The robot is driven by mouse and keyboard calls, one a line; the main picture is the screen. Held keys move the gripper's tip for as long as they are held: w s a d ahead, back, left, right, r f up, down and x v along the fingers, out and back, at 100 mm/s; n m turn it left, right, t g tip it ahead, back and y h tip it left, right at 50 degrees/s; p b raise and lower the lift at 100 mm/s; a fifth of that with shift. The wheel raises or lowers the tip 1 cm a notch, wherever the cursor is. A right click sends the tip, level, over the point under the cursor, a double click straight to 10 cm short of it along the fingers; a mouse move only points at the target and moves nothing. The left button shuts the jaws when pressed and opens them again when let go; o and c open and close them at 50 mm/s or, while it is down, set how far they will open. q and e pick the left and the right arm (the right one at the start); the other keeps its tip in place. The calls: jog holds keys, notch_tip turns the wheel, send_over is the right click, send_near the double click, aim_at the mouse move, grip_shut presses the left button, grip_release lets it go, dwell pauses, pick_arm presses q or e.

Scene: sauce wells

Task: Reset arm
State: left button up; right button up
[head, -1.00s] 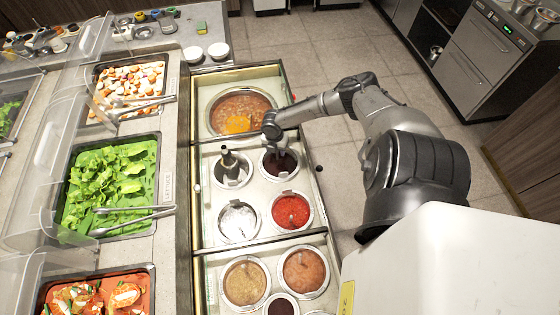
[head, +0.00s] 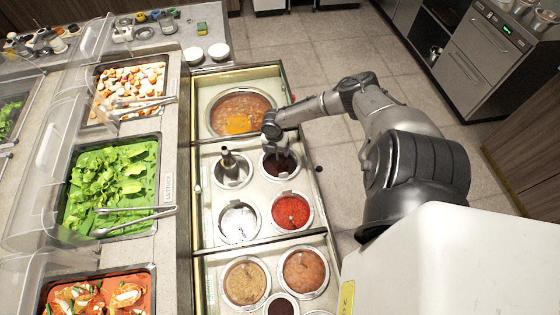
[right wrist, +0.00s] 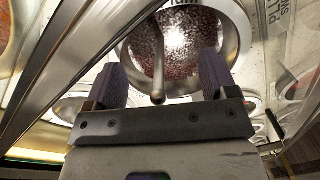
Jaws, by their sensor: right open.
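My right gripper (head: 279,145) hangs over the well of dark sauce (head: 279,166) in the middle section of the counter. In the right wrist view the right gripper (right wrist: 163,78) is open, its two dark finger pads apart. A thin metal handle with a rounded end (right wrist: 158,97) shows between the pads, in front of a round well of dark red contents (right wrist: 180,42). I cannot tell whether the pads touch it. My left gripper is not in view.
Near my right gripper are a red sauce well (head: 291,211), a well with a dark-handled utensil (head: 231,170), a pale well (head: 238,222) and a large soup well (head: 238,104). A lettuce tray (head: 113,183) lies left. Open floor (head: 330,178) lies right of the counter.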

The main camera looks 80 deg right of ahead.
jog(key=shift+r+p, duration=1.75)
jog(key=shift+r, duration=0.4)
jog(key=shift+r+p, duration=1.9)
jog(key=shift+r, duration=0.25)
